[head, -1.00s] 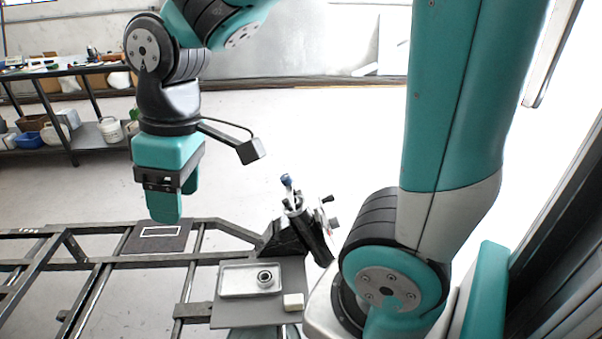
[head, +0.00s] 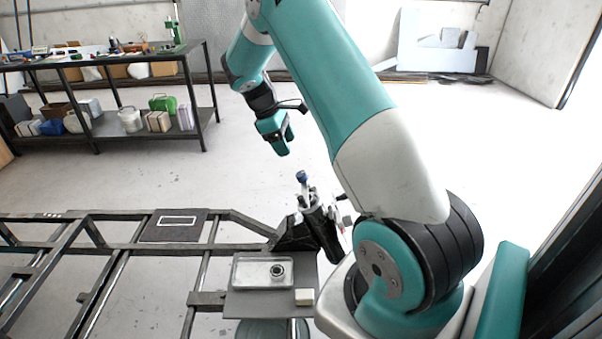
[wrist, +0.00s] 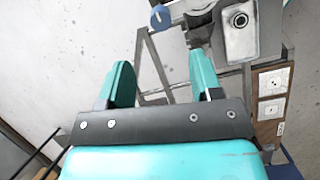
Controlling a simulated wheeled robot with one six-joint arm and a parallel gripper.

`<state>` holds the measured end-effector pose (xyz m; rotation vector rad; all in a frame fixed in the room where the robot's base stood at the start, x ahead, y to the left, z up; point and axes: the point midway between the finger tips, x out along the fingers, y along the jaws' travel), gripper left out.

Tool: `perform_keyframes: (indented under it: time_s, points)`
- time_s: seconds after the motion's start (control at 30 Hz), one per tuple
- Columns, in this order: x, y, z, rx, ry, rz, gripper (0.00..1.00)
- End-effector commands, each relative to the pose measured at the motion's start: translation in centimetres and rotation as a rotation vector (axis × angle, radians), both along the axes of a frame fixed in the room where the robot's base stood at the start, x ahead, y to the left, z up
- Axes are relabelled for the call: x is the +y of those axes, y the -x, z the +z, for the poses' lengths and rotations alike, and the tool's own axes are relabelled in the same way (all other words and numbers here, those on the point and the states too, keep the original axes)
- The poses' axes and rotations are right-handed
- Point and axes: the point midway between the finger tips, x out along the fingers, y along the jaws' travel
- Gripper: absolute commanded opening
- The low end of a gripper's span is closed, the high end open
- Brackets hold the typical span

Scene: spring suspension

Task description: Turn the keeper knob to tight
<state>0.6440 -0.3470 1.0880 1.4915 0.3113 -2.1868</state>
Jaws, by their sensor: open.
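A dark clamp-like fixture (head: 318,225) stands tilted at the corner of the frame rails in the head view. A blue knob (head: 301,176) tops it, and a small dark handle (head: 341,197) sticks out at its right side. I cannot tell which of these is the keeper knob, nor read any tight mark. In the wrist view a blue round end (wrist: 160,17) shows beyond the fingers. My gripper (head: 284,140) is open and empty, above and behind the fixture, apart from it. Its two teal fingers (wrist: 160,78) are spread in the wrist view.
A grey tray (head: 250,271) holding a round metal ring (head: 277,271) sits on a plate in front of the fixture, with a pale block (head: 304,297) beside it. Black frame rails (head: 110,246) run left. A loaded shelf bench (head: 205,90) stands at back left. Open floor lies behind.

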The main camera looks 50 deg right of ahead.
Motion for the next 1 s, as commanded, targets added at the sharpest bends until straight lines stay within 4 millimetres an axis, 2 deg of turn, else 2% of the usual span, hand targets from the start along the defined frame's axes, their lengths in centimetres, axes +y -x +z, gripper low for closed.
perform_keyframes:
  time_s: [0.3,0.5,0.7,0.97,1.0]
  points:
    - [-1.8,2.3,-6.5,0.003,-0.002,-0.002,0.59]
    - [-2.6,3.2,-9.4,0.002,-0.001,-0.001,0.59]
    - [-2.9,3.4,-10.6,-0.002,-0.001,0.0,0.59]
    - [-2.9,3.4,-10.7,-0.002,-0.001,0.0,0.59]
    - [-2.9,3.4,-10.7,-0.002,-0.001,0.0,0.5]
